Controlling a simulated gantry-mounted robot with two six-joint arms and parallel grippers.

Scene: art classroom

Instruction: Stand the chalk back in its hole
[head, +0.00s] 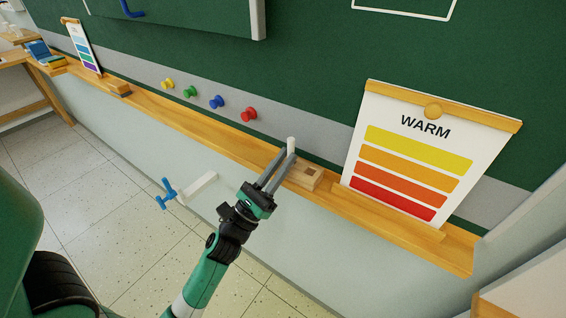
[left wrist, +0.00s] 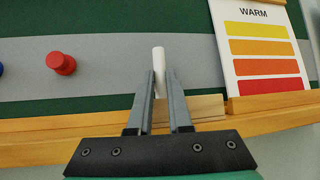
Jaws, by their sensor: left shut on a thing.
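A white stick of chalk (head: 291,144) stands roughly upright between the fingers of my left gripper (head: 281,163). It also shows in the left wrist view (left wrist: 158,58), with its upper end sticking out past the fingertips. A pale wooden block (head: 304,178) with a dark hole in its top sits on the wooden ledge. The chalk is at the block's left end in the head view. The fingers hide the chalk's lower end, so I cannot tell whether it touches the block. The block shows partly behind the fingers in the left wrist view (left wrist: 207,106). My right gripper is not in view.
The ledge (head: 215,128) runs below the green board (head: 320,60). A "WARM" colour chart (head: 405,155) stands right of the block. Several coloured magnets, including a red one (head: 249,114), are on the grey strip to the left. A wooden eraser (head: 119,90) lies farther left.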

